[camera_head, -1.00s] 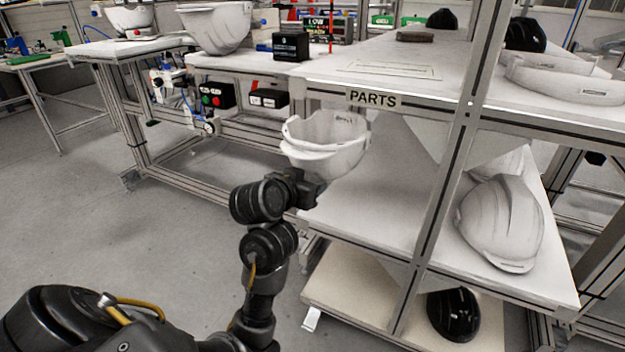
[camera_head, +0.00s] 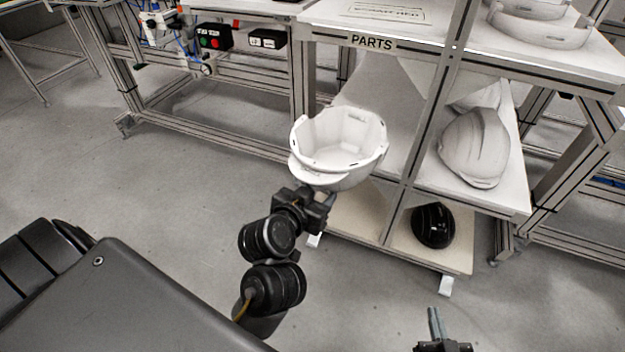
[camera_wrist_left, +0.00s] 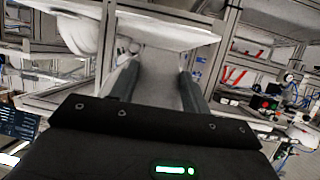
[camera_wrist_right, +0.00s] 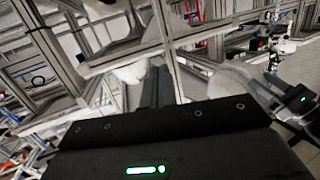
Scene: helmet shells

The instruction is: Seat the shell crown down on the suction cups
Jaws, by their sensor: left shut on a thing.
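A white helmet shell (camera_head: 338,150) is held by its near side, open side up and crown down, in the head view. My left gripper (camera_head: 318,200) is shut on its near edge; the shell hides the fingertips. The left fingers (camera_wrist_left: 158,85) stand apart in the left wrist view, and what lies between them is hard to make out. My right gripper (camera_head: 435,318) is at the bottom of the head view, empty, its fingers together. The right wrist view also shows these fingers (camera_wrist_right: 157,88) close together. I cannot make out the suction cups in any current view.
The PARTS rack (camera_head: 373,42) stands just behind the held shell. Another white shell (camera_head: 475,148) lies on its middle shelf, and a black shell (camera_head: 433,225) on the bottom shelf. A bench frame (camera_head: 215,135) stands at the back left. The floor (camera_head: 130,215) at left is clear.

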